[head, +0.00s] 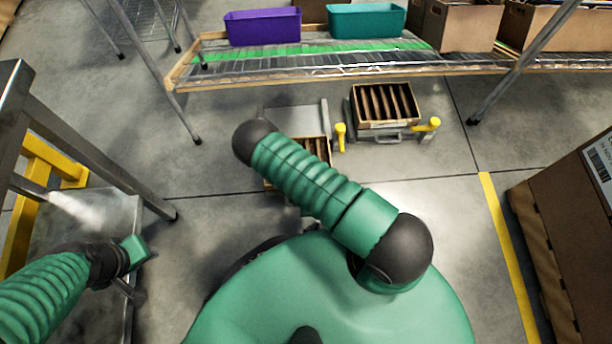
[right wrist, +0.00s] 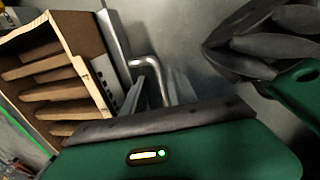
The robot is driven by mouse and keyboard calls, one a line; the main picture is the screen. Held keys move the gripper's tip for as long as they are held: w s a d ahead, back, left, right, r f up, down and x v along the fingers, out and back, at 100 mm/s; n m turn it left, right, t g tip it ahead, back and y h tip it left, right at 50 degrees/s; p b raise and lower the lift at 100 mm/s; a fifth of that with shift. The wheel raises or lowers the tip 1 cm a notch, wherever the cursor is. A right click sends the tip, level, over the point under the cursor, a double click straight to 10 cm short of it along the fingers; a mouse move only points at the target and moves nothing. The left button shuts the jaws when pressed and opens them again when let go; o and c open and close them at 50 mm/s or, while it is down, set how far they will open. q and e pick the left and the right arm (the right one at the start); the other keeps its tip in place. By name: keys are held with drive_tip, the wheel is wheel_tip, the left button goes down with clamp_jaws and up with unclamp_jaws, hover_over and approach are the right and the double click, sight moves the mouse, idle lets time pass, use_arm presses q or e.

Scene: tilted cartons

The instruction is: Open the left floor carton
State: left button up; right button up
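The left floor carton (head: 318,146) shows in the head view only in part, behind my right forearm. Brown slats show in its visible part, beside a flat grey plate (head: 290,120). The right wrist view shows an open carton (right wrist: 48,85) with brown dividers at the left, beside a bent metal bar (right wrist: 150,70); I cannot tell which carton it is. My right gripper is hidden in the head view; green housing and dark parts show in the wrist view, but its opening is unclear. My left gripper (head: 132,288) is low at the left, away from the cartons, its fingers unclear.
A second open carton (head: 385,103) with dividers sits right of the first, with yellow-ended levers (head: 433,124) nearby. Behind stands a rack with a purple bin (head: 262,27) and a teal bin (head: 366,20). A metal table (head: 90,160) is at left, a large box (head: 575,215) at right.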

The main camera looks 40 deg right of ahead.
wheel_tip(320, 180, up, 16)
drive_tip(key=s+a+p, duration=0.1)
drive_tip(key=s+p, duration=0.1)
drive_tip(key=p, duration=0.7)
drive_tip(key=shift+s+a+r, duration=0.2)
drive_tip(key=shift+s+a, duration=0.15)
drive_tip(key=shift+s, duration=0.05)
